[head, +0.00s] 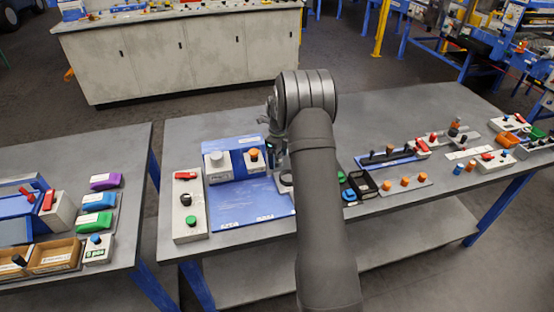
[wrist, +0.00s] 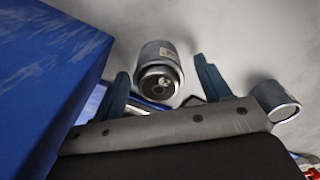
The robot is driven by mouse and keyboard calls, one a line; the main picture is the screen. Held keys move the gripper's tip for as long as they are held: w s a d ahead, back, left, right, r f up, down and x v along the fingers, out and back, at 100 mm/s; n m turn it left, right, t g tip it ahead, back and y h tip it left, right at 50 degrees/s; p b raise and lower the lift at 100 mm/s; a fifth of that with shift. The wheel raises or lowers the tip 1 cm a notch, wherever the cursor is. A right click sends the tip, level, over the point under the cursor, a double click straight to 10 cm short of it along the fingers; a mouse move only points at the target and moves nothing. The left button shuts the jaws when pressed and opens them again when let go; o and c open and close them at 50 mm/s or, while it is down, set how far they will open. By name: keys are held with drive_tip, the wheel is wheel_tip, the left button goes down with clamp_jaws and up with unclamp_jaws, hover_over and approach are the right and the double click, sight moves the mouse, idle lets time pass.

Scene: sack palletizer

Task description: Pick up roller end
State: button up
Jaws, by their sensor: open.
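A grey metal cylinder with a dark round end and a small pale label, which looks like the roller end (wrist: 158,78), shows in the wrist view. It appears between the two blue fingers of my gripper (wrist: 160,68). The fingers are apart, with a visible gap on each side of the cylinder. I cannot tell how far it is from the fingertips. In the head view my arm hides the roller end, and only part of the gripper (head: 272,149) shows at the arm's left edge.
A second grey cylinder (wrist: 276,101) is right of the fingers. A large blue block (wrist: 45,70) fills the wrist view's left. On the grey table (head: 375,110), a blue board (head: 250,205) and a control box (head: 189,215) lie left of my arm, and trays with parts lie right. The table's back right is clear.

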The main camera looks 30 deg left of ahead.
drive_tip(key=shift+f, duration=0.25)
drive_tip(key=shift+r, duration=0.1)
drive_tip(key=c, duration=1.3)
drive_tip(key=shift+o, duration=0.2)
drive_tip(key=shift+r, duration=0.55)
drive_tip(key=r, duration=0.3)
drive_tip(key=shift+w+d+r, duration=0.1)
drive_tip(key=shift+d+r, duration=0.05)
drive_tip(key=shift+d, duration=0.15)
drive_tip(key=w+d+r, duration=0.1)
drive_tip(key=d+r, duration=1)
drive_tip(key=shift+r, duration=0.3)
